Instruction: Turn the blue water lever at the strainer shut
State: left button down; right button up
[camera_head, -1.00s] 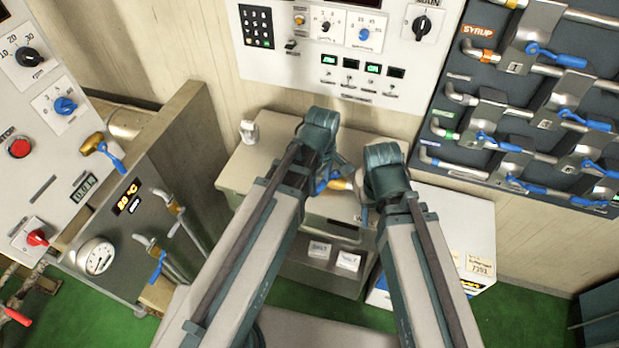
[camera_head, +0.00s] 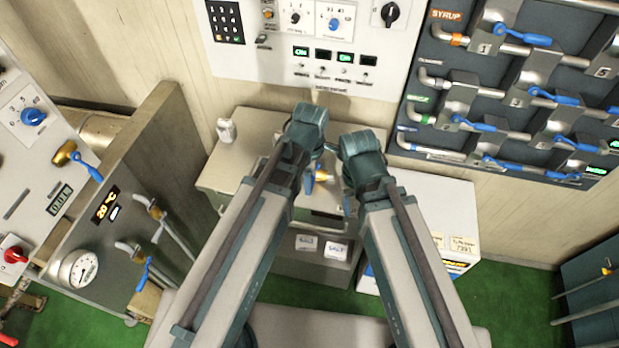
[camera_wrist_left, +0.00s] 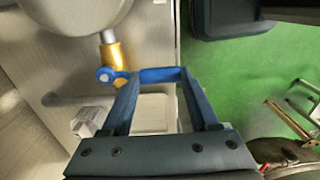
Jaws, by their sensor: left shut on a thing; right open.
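The blue water lever (camera_wrist_left: 160,74) sits on a brass valve (camera_wrist_left: 117,58) with a round blue hub, under a grey rounded vessel in the left wrist view. My left gripper (camera_wrist_left: 160,80) is shut on the lever, with its two dark fingers at either end of the blue bar. In the head view the lever (camera_head: 308,184) and its brass valve (camera_head: 321,176) show between my two arms, partly hidden. My right gripper (camera_head: 347,204) is open and apart from the lever; its fingers are mostly hidden below the wrist.
A grey cabinet (camera_head: 240,150) stands below the control panel (camera_head: 300,50). Piping with several blue levers (camera_head: 524,35) hangs on the right wall. Another panel with a brass valve (camera_head: 64,153) is at left. Green floor (camera_head: 510,300) is clear at front right.

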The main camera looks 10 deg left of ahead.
pick_arm(q)
jog(key=shift+c, duration=0.7)
grip_release()
notch_tip(320, 180, up, 14)
jog(key=p, duration=1.3)
jog(key=shift+p, duration=0.4)
jog(key=shift+f, duration=0.15)
